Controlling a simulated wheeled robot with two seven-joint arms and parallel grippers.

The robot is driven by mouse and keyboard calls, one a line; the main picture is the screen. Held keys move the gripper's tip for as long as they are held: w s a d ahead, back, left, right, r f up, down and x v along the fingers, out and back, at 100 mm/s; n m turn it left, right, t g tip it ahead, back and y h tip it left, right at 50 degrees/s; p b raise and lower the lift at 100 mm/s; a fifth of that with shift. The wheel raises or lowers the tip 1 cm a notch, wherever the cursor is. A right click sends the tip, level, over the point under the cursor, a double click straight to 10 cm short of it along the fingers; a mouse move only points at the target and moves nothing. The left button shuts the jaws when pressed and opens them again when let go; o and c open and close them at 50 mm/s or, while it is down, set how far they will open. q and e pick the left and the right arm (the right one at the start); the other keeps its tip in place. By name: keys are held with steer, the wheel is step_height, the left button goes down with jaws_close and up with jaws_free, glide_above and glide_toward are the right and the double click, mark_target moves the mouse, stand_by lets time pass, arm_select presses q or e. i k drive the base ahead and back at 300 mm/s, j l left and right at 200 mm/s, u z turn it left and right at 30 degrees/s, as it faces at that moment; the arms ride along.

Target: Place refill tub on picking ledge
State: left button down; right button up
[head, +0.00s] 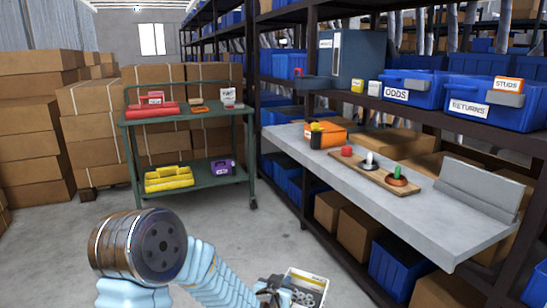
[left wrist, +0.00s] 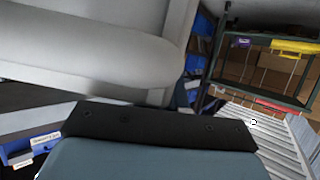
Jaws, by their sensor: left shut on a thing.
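The refill tub (head: 307,284) is a small white open box with grey ring-shaped parts inside. It shows at the bottom of the head view. My left gripper (head: 272,291) is dark, partly cut off by the lower edge, and shut on the tub's left side. The picking ledge (head: 345,182) is a long grey surface at the right of the head view, above and beyond the tub. The tub is apart from it. In the left wrist view a dark bar and a grey-blue surface fill the bottom; I cannot make out the tub there. My right gripper is not in view.
On the ledge are an orange bin (head: 326,135) and a wooden board (head: 375,170) with several coloured pieces; its near right part is clear. Blue bins (head: 480,98) stand on the shelf above. A green cart (head: 190,120) stands behind, with boxes around it.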

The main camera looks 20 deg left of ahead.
mark_target(296, 130)
steer(key=i+j+u, duration=0.35)
steer(key=u, duration=0.15)
steer(key=i+j+u, duration=0.3)
steer(key=u, duration=0.15)
steer(key=i+j+u, duration=0.2)
steer(key=i, duration=0.9)
steer(key=i+j+u, duration=0.15)
steer(key=i, duration=0.95)
